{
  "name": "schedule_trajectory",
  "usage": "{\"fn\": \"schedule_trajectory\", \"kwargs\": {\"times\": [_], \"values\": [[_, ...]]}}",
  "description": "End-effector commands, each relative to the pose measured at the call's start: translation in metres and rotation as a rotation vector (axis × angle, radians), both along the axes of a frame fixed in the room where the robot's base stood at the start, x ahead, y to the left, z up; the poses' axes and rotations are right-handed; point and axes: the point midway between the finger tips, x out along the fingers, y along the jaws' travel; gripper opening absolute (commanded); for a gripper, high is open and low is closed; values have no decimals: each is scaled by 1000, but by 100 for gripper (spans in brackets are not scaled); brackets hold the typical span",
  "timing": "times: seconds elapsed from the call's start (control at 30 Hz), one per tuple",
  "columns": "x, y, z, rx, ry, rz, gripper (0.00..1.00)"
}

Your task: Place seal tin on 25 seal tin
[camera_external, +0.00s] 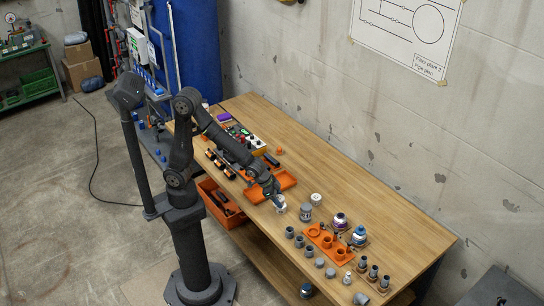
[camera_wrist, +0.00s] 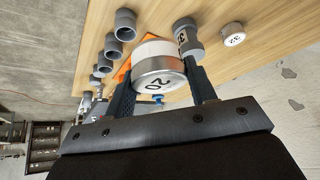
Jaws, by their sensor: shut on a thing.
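My gripper (camera_wrist: 160,85) is shut on a round seal tin (camera_wrist: 158,72) with a silver face marked with what looks like 20. A pale band shows on its far side. In the outside view my gripper (camera_external: 279,204) is low over the middle of the bench, with the held tin (camera_external: 281,209) at its tip. A white tin (camera_external: 316,199) stands on the bench to the right; in the wrist view this tin (camera_wrist: 232,38) has a two-digit mark that looks like 32. I cannot make out a mark 25. Whether the held tin touches anything below is hidden.
A grey pipe fitting (camera_external: 306,213) stands close to the right of my gripper, near the white tin. The wall side of the bench (camera_external: 350,190) is clear.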

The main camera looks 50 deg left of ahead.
Motion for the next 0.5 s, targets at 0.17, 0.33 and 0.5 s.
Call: {"fn": "schedule_trajectory", "kwargs": {"times": [0.17,0.33,0.5], "values": [[-25,24,-3,-4,2,-2,28],[-24,35,-10,-4,8,2,28],[5,48,-29,-2,10,7,28]]}}
